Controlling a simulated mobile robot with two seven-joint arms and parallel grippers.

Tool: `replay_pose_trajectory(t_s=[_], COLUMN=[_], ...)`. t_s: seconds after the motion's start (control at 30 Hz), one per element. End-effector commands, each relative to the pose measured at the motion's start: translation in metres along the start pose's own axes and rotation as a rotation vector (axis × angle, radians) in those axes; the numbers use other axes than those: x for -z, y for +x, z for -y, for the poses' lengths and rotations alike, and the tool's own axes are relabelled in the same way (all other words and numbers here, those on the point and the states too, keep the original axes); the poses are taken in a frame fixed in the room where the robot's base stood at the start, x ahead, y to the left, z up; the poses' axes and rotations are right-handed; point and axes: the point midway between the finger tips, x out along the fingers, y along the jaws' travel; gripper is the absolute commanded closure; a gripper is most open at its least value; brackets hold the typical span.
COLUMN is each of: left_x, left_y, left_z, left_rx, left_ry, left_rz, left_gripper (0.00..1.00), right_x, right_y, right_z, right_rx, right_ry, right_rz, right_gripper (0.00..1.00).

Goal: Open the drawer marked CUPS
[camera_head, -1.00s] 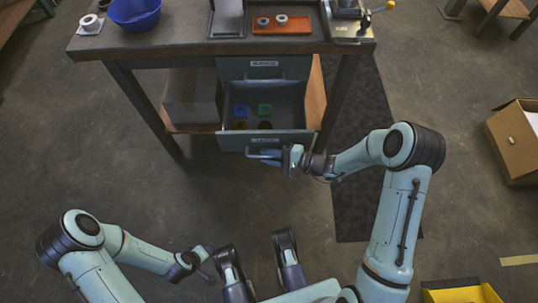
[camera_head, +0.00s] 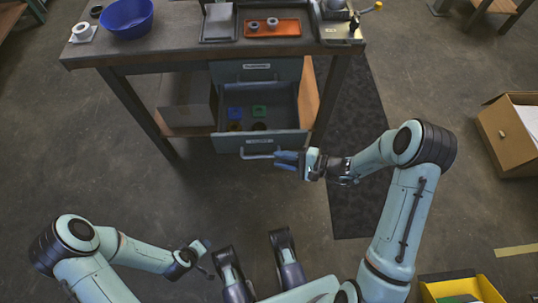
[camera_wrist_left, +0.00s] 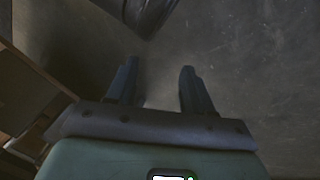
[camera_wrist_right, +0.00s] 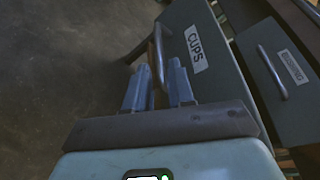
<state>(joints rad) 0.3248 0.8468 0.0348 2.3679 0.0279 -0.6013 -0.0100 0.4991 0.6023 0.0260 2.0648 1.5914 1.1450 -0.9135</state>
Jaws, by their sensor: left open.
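The drawer marked CUPS (camera_wrist_right: 207,62) is the lower one under the bench. In the head view this drawer (camera_head: 230,145) stands pulled out, its inside visible from above. Its bar handle (camera_head: 257,156) is on the front. My right gripper (camera_head: 285,159) is at the handle's right end. In the right wrist view its fingers (camera_wrist_right: 158,76) are spread apart, with the handle (camera_wrist_right: 155,50) in the gap between them; contact cannot be told. My left gripper (camera_head: 205,245) is low at the left, away from the drawer. Its fingers (camera_wrist_left: 157,75) are apart and empty.
Blue and green pieces (camera_head: 259,111) and dark round ones lie in the drawer. A second drawer (camera_head: 257,72) above is shut. The bench (camera_head: 180,50) holds a blue bowl (camera_head: 127,18) and an orange tray (camera_head: 290,28). A cardboard box (camera_head: 500,130) stands right.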

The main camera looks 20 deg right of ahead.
Motion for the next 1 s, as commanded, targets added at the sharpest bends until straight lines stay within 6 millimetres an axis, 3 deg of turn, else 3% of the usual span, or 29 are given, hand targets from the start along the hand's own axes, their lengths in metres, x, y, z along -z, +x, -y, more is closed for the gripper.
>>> replay_pose_trajectory(t_s=[0.1, 0.33, 1.0], left_x=[-0.001, -0.012, -0.014], left_y=[-0.008, -0.014, -0.015], left_z=[-0.004, -0.006, -0.006], left_rx=[-0.006, -0.007, -0.007], left_ry=[0.004, 0.006, 0.006], left_rz=[0.003, 0.038, 0.044], left_gripper=[0.49, 0.49, 0.49], right_x=[0.0, 0.001, 0.0], right_y=[-0.029, -0.062, -0.07], right_z=[0.002, 0.001, 0.0], right_rx=[0.001, 0.001, 0.0], right_ry=[0.001, -0.001, -0.001], right_rz=[-0.005, -0.003, 0.0], right_gripper=[0.77, 0.77, 0.77])
